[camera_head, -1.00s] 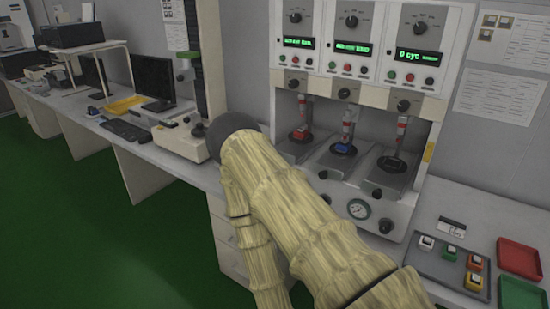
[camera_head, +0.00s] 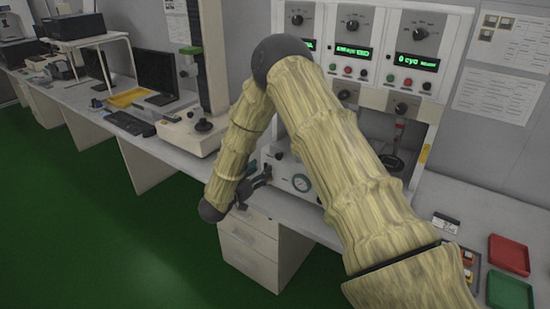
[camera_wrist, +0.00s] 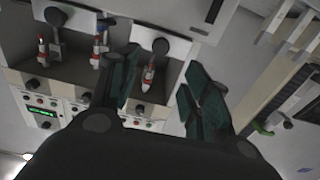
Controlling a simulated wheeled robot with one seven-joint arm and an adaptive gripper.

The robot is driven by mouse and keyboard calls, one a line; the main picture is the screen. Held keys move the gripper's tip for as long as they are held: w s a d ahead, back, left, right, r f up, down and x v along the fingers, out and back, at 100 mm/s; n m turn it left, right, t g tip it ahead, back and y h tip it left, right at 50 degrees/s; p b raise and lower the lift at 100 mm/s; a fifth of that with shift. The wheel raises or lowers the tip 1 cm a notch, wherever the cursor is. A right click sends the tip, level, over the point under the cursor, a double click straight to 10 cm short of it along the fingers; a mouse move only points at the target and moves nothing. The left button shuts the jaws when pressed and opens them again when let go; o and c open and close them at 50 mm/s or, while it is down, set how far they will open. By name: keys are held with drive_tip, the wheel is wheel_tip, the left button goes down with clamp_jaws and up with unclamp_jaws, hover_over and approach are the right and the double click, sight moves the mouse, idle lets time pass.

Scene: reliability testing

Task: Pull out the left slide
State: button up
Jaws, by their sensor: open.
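The left slide (camera_wrist: 143,36) shows in the upside-down wrist view as a light plate with a dark round knob (camera_wrist: 160,46) on its front. A red-and-white part (camera_wrist: 148,78) stands over it. My gripper (camera_wrist: 165,85) is open and empty, with the knob showing between its fingers, farther off; contact is not visible.
Two more slides with knobs (camera_wrist: 55,17) sit beside it. The column instrument (camera_head: 205,125) stands left of the machine. Red and green trays (camera_head: 509,254) lie at right. Green floor in front of the drawer cabinet (camera_head: 248,240) is clear.

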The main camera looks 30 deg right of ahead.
sight(278, 157)
drive_tip(key=p+x, duration=0.2)
drive_tip(key=x, duration=0.6)
drive_tip(key=shift+w+d+p, duration=0.15)
drive_tip(key=shift+d+p, duration=0.15)
drive_tip(key=shift+p, duration=0.1)
drive_tip(key=shift+w+d+f, duration=0.1)
drive_tip(key=shift+w+d, duration=0.15)
drive_tip(key=shift+d, duration=0.4)
